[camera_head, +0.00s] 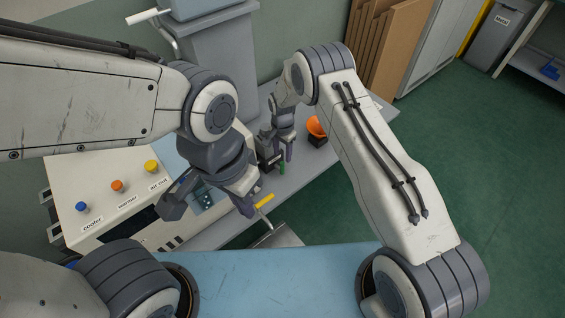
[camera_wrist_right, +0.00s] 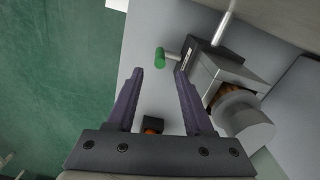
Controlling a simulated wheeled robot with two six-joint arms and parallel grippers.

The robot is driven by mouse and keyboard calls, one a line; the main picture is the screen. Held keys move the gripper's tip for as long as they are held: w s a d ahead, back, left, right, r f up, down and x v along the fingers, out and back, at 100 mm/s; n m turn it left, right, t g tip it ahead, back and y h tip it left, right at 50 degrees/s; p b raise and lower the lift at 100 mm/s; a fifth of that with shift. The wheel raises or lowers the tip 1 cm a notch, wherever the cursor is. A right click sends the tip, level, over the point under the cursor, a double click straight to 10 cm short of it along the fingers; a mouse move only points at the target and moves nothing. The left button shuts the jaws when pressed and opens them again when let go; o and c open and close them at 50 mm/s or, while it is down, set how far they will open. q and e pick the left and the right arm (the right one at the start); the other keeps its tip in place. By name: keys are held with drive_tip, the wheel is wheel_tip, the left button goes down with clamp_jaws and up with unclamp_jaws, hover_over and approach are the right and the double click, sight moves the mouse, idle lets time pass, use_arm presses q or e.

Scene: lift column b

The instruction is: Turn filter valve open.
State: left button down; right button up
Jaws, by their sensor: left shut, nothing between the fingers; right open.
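A dark valve block with a small label too small to read (camera_wrist_right: 207,58) sits on a pipe in the right wrist view. Its short lever ends in a green grip (camera_wrist_right: 160,57), which also shows in the head view (camera_head: 281,168). My right gripper (camera_wrist_right: 160,73) is open, with the green grip just beyond and between its fingertips in the picture; I cannot tell the distance. In the head view my right gripper (camera_head: 286,152) hangs above the grey bench. My left gripper (camera_head: 246,206) is shut and empty, close to a yellow grip (camera_head: 265,201) on a metal rod.
A white panel box (camera_head: 105,190) with blue, orange and yellow knobs, labelled cooler, warmer and air out, stands at left. An orange item on a black base (camera_head: 318,140) is on the grey bench (camera_head: 345,120). Green floor (camera_head: 470,150) lies clear at right.

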sight(282, 163)
wheel_tip(282, 163, down, 6)
drive_tip(key=shift+f, duration=0.2)
drive_tip(key=shift+c, duration=0.4)
clamp_jaws()
